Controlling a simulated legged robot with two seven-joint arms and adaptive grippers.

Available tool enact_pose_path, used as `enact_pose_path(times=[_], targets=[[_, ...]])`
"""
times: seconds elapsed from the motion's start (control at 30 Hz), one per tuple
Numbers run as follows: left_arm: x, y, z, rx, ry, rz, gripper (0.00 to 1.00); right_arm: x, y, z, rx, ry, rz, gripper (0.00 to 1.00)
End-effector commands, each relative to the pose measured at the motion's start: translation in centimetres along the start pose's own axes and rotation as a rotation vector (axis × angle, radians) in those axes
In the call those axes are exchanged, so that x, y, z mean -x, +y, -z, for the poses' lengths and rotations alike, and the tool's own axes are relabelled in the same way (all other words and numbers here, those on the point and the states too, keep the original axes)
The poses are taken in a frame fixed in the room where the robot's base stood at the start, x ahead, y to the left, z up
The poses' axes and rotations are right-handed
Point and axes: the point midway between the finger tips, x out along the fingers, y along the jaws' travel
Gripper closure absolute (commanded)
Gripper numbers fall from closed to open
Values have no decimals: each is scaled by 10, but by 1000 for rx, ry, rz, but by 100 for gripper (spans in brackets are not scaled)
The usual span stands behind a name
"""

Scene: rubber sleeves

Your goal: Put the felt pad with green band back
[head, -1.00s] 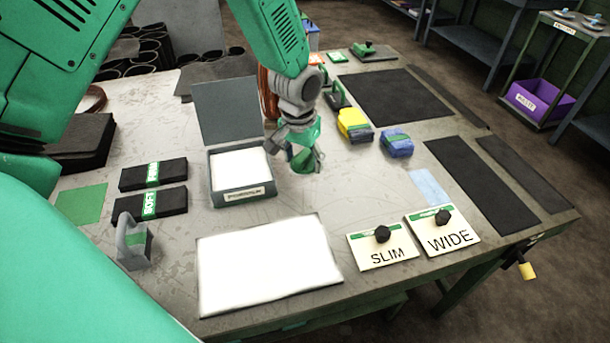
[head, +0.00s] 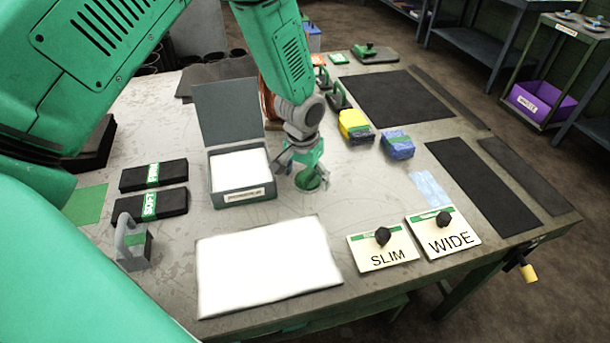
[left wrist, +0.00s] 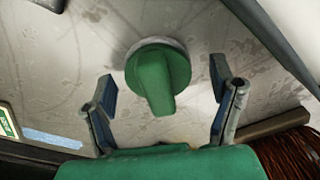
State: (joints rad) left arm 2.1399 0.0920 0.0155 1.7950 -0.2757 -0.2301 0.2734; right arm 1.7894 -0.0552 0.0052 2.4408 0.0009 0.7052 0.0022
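A round pad with a green top and a green raised grip (left wrist: 160,82) sits on the grey tabletop in the left wrist view, with a pale rim showing. I take it for the felt pad with green band. In the head view the pad (head: 313,181) is right below my left gripper, partly covered by it. My left gripper (head: 302,172) is open; in the left wrist view its fingers (left wrist: 162,103) stand either side of the pad with clear gaps, not touching it. My right gripper is not in view.
An open grey box (head: 243,195) with white contents stands just left of the gripper. A white sheet (head: 265,265), SLIM plate (head: 385,246) and WIDE plate (head: 443,233) lie in front. Yellow (head: 354,125) and blue (head: 397,145) blocks stand to the right. Bare tabletop surrounds the pad's right side.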

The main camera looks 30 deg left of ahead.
Motion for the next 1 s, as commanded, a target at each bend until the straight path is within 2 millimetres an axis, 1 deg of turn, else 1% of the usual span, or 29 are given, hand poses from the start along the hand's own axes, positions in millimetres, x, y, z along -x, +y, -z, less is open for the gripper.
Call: enact_pose_path(times=[0.17,0.27,0.5,0.6,0.7,0.83,1.0], targets=[[10,1,1,-1,2,0,22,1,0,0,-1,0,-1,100],[26,-1,1,1,3,-2,22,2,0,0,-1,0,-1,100],[78,-3,1,1,3,-5,22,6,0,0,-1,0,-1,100],[96,-3,1,1,3,-4,22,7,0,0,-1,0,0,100],[109,-2,1,0,2,-3,22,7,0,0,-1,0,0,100],[118,-1,1,-1,0,-1,22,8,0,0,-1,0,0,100],[120,0,0,-1,0,-1,22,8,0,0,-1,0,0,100]])
